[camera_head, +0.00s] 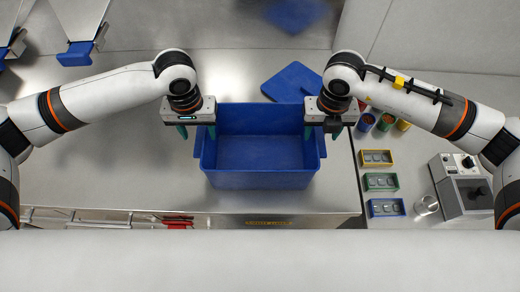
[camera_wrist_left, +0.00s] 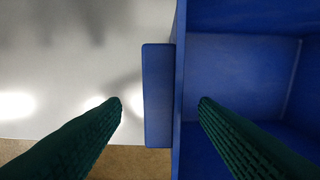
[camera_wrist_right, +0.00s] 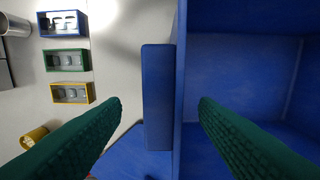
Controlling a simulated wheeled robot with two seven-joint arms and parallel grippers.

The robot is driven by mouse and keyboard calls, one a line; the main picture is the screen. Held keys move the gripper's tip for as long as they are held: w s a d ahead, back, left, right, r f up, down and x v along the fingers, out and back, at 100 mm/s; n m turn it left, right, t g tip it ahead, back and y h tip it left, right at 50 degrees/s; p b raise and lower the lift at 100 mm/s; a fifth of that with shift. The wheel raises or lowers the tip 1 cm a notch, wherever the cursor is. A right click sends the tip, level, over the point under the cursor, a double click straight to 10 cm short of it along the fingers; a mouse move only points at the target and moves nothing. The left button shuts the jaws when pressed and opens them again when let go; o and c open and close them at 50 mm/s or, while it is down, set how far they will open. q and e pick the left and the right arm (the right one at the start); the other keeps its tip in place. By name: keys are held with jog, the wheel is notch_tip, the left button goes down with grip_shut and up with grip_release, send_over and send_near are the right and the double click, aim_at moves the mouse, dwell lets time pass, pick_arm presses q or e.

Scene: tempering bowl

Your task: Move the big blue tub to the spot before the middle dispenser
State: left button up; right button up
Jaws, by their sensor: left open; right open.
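The big blue tub (camera_head: 255,180) stands empty and upright on the metal table, near its front edge. My left gripper (camera_head: 197,133) is open at the tub's left wall. In the left wrist view one finger is outside the side handle (camera_wrist_left: 158,95) and the other is over the tub's inside. My right gripper (camera_head: 322,133) is open at the right wall, likewise straddling the right handle (camera_wrist_right: 158,95). No finger visibly touches the tub. Dispensers with blue lips stand at the back left (camera_head: 75,54); which one is the middle one I cannot tell.
A flat blue board (camera_head: 288,82) lies behind the tub. At the right are yellow, green and blue trays (camera_head: 381,182), small cups (camera_head: 384,122), a glass (camera_head: 426,205) and a grey machine (camera_head: 462,185). The table left of the tub (camera_head: 110,150) is clear.

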pick_arm(q)
jog(key=shift+f, duration=1.2)
pick_arm(e)
jog(key=shift+f, duration=1.2)
pick_arm(q)
jog(key=shift+c, duration=0.4)
pick_arm(e)
jog(key=shift+c, duration=0.3)
pick_arm(q)
grip_shut()
pick_arm(e)
grip_shut()
